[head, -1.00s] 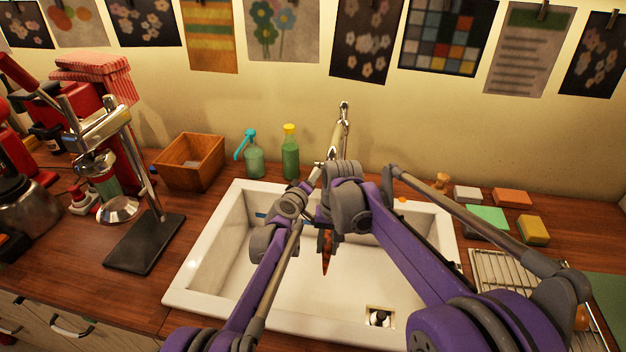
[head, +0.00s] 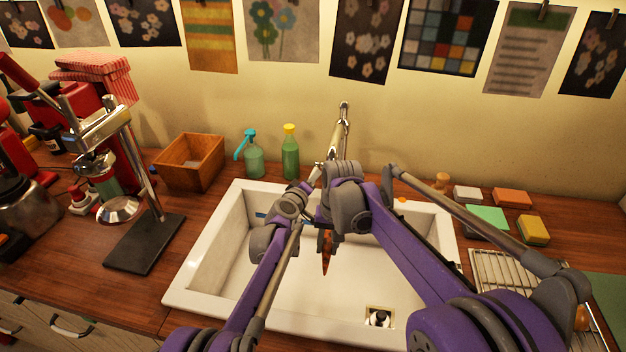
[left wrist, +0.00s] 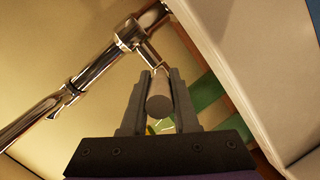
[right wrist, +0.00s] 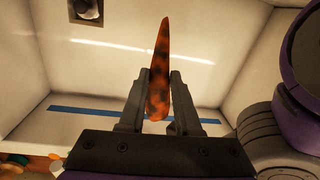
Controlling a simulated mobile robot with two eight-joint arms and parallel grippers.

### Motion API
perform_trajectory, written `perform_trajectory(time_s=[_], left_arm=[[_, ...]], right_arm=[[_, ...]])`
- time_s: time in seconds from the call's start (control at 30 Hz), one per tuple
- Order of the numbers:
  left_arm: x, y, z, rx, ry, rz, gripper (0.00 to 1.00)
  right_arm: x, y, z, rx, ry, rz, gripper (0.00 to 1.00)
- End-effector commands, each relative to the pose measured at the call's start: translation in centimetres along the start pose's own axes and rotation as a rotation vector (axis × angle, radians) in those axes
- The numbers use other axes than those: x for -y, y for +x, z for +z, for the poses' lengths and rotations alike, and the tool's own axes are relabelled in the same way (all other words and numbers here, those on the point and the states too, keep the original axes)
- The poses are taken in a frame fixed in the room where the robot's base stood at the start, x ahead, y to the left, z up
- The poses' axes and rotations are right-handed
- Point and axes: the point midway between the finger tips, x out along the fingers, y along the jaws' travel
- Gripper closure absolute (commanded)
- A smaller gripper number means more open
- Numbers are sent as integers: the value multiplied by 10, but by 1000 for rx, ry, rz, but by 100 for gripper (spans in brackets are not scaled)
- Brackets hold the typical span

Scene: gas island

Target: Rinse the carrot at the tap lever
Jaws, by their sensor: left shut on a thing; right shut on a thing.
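The orange carrot (head: 327,262) with dark patches hangs over the white sink (head: 205,262). My right gripper (right wrist: 155,85) is shut on the carrot (right wrist: 160,60), which sticks out beyond the fingers. In the head view that gripper is mostly hidden behind my arms. The chrome tap (head: 337,135) stands behind the sink; it also shows in the left wrist view (left wrist: 95,68). My left gripper (left wrist: 155,85) is shut on the grey cylindrical end of the tap lever (left wrist: 159,98). My arms hide the spout end, and I see no water stream.
A teal-topped bottle (head: 253,158), a yellow-capped bottle (head: 290,155) and a wooden box (head: 190,162) stand behind and left of the sink. Sponges (head: 533,230) and a wire rack (head: 497,272) lie to the right. The sink drain (head: 379,317) is clear.

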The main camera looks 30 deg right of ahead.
Motion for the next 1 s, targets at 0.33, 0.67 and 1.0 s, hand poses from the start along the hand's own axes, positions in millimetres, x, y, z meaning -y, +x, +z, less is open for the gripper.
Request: perform_trajectory(time_s=[0.33,0.67,1.0], left_arm=[[1,0,0,-1,0,0,100],[-2,0,-1,13,-2,-15,100],[-12,0,-7,85,-24,-120,100]], right_arm=[[0,0,0,0,0,0,100],[0,0,0,0,0,0,100],[0,0,0,0,0,0,100]])
